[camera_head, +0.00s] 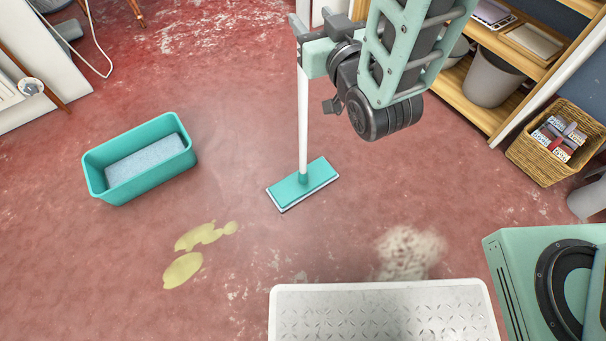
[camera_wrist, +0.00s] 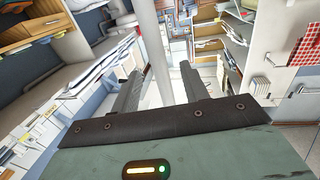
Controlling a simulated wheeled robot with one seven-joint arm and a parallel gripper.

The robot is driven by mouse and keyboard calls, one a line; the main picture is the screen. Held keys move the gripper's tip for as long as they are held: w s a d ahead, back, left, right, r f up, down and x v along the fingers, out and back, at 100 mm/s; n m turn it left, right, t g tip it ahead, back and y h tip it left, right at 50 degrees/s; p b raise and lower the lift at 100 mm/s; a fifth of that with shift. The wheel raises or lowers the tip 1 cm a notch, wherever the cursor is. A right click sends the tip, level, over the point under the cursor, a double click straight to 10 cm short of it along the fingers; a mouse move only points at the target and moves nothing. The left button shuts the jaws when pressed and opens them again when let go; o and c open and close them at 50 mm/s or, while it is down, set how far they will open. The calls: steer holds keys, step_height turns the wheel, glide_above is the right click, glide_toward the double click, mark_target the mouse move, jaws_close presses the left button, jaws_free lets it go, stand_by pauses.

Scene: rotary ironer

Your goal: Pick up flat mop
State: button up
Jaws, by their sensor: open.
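The flat mop has a teal rectangular head (camera_head: 304,184) resting on the red floor and a white pole standing upright from it. My gripper (camera_head: 303,48) is at the upper part of the pole in the head view. In the wrist view the pale pole (camera_wrist: 155,50) rises between the two dark fingers of my gripper (camera_wrist: 158,88). The fingers are apart, with a gap on both sides of the pole. The top of the pole is partly hidden by my arm in the head view.
A teal bucket (camera_head: 140,190) stands to the left. Yellow-green puddles (camera_head: 195,250) lie on the floor. A white ribbed platform (camera_head: 385,320) and a green machine (camera_head: 520,290) are at the front. A wicker basket (camera_head: 535,160) and wooden shelves (camera_head: 460,85) stand at the right.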

mark_target(306, 6)
steer(key=shift+r+b+x, duration=0.1)
steer(key=shift+b+x, duration=0.35)
steer(key=shift+x, duration=0.9)
steer(key=shift+r+b+x, duration=0.15)
steer(key=shift+b+x, duration=0.25)
steer(key=shift+x, duration=1)
steer(key=shift+d, duration=0.1)
jaws_close()
